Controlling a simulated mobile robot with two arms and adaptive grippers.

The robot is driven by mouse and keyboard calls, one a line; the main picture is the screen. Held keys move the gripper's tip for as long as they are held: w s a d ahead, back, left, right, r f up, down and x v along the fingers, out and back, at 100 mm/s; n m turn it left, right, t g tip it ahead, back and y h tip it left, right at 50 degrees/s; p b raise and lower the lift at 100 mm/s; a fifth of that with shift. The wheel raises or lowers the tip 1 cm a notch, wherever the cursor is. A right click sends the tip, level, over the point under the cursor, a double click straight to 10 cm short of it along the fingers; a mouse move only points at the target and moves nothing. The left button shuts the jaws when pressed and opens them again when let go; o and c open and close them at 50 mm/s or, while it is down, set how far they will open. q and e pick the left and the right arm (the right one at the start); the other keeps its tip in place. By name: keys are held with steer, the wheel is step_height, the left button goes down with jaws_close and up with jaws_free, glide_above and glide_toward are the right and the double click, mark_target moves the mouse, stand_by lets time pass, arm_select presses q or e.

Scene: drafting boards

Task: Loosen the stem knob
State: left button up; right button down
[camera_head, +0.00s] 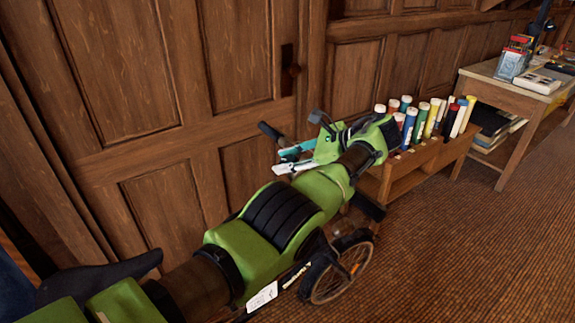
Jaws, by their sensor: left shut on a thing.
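A bicycle stands against the wooden panelling, with its front wheel (338,272) and one black handlebar grip (270,131) showing. My green left arm reaches over it from the lower left, and my left gripper (279,161) points left at the handlebar area. Its teal and white fingers are closed on a small part there, at the stem knob's place. The knob itself is hidden by the fingers and too small to make out. Most of the stem is behind my arm. My right gripper is not in view.
A wooden rack (432,160) with several coloured tubes stands just beyond the bicycle. A wooden desk (509,95) is at the far right. The panelled wall (125,70) is close behind the handlebar. The brown carpet (470,260) at right is clear.

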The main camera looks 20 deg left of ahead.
mark_target(284, 160)
arm_select(q)
steer(key=shift+a, duration=0.15)
stand_by(0.4)
steer(key=o, duration=1.1)
steer(key=shift+c, duration=0.2)
steer(key=shift+o, duration=0.3)
steer(key=shift+a, duration=0.15)
steer(key=shift+r, duration=0.2)
step_height(284, 160, up, 10)
steer(key=shift+f, duration=0.25)
steer(key=shift+f, duration=0.1)
